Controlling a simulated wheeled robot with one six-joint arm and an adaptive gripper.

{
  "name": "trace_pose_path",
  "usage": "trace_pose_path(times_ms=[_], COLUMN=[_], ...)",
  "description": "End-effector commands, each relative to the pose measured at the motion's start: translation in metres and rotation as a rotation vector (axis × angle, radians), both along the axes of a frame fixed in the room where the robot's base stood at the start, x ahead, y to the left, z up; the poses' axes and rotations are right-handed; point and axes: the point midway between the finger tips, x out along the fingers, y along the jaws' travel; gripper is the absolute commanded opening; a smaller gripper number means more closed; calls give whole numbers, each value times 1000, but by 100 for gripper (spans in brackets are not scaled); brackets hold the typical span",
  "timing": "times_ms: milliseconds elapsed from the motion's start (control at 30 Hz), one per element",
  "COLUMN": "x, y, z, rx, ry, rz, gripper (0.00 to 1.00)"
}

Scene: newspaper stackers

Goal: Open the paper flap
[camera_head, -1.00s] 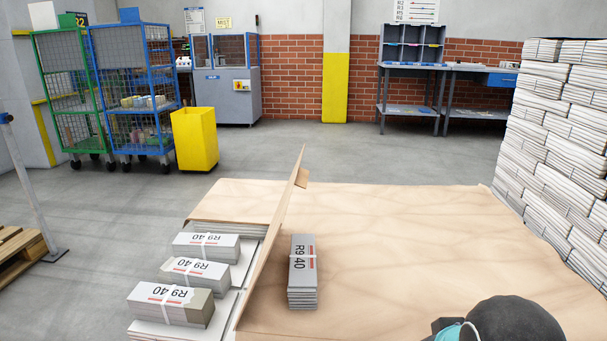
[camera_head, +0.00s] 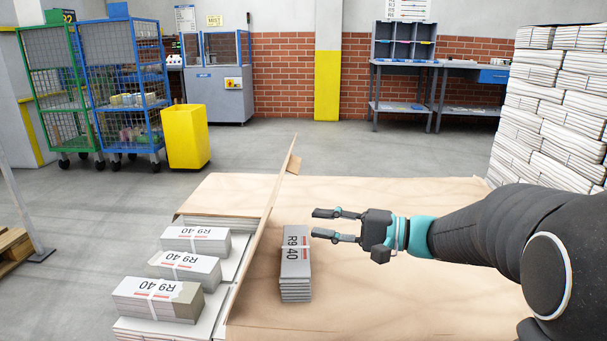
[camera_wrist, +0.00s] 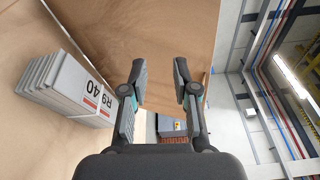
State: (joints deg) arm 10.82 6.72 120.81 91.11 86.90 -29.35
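The paper flap (camera_head: 262,222) is a brown sheet that stands up, slightly tilted, along the left part of the stack. It also shows in the wrist view (camera_wrist: 180,30), beyond my fingertips. My gripper (camera_head: 316,223) comes in from the right with its fingers pointing left toward the flap. It is open and empty, just right of the flap and apart from it in the head view. A strapped bundle marked R9 40 (camera_head: 296,265) lies on the brown sheet right of the flap, close to my lower finger. In the wrist view that bundle (camera_wrist: 62,88) is at the left.
Several R9 40 bundles (camera_head: 196,240) lie on the uncovered papers left of the flap. The brown sheet (camera_head: 420,305) on the right is otherwise bare. A tall newspaper stack (camera_head: 545,120) stands at the right. A yellow bin (camera_head: 188,137) and wire carts (camera_head: 120,90) stand behind left.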

Motion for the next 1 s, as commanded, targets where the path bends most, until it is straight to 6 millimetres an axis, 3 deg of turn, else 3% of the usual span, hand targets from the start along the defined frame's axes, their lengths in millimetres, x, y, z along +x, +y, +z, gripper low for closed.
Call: trace_pose_path(times_ms=[100, 200, 433, 567, 1000], x=[43, 68, 90, 96, 128], y=[-23, -41, -57, -46, 21], z=[2, 5, 10, 15, 43], rx=[166, 264, 352, 356, 355], ry=[-39, -76, -118, -120, -118], rz=[-83, -143, -205, -205, -204], gripper=[29, 29, 29, 29, 29])
